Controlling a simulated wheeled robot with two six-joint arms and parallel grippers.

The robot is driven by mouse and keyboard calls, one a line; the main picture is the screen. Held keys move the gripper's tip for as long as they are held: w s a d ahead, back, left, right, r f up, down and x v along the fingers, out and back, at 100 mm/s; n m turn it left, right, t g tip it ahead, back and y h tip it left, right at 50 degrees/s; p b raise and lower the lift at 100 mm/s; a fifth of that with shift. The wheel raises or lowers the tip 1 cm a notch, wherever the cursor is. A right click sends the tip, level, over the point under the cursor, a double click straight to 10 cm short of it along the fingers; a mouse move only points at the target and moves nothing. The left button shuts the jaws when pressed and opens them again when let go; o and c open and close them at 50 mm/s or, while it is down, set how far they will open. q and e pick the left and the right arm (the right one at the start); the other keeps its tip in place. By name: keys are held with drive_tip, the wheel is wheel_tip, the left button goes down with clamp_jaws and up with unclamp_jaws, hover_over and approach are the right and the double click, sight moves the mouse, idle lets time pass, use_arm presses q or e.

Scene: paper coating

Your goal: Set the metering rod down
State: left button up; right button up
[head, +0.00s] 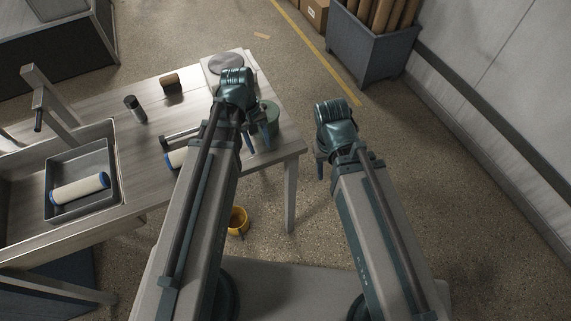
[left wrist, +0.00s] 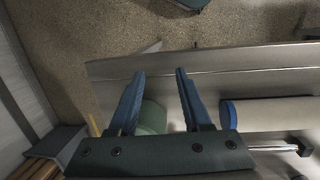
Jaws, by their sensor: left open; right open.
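A thin metal rod with a dark end, which looks like the metering rod, lies on the table (head: 90,100) beside my left forearm (head: 182,134). It also shows in the left wrist view (left wrist: 275,148), alongside a cream roller with a blue end (left wrist: 270,111); part of the rod is hidden. My left gripper (head: 258,143) is over the table's right end, near a green round container (head: 271,112). In the left wrist view its two blue fingers (left wrist: 156,76) are apart with nothing held. My right gripper (head: 320,168) hangs empty past the table's right edge.
A grey tray (head: 111,153) with another blue-ended roller (head: 80,189) sits at the left. A dark bottle (head: 135,109), a brown block (head: 170,82) and a grey disc (head: 226,63) stand towards the back. A yellow cup (head: 237,221) is below the table.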

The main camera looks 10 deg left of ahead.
use_arm(q)
drive_tip(key=s+d+m+y, duration=0.3)
drive_tip(key=s+d+m, duration=0.3)
drive_tip(key=d+m, duration=0.2)
drive_tip(key=shift+s+d+m+t, duration=0.3)
drive_tip(key=shift+d+m, duration=0.05)
drive_tip(key=shift+m, duration=0.55)
drive_tip(key=shift+f, duration=0.1)
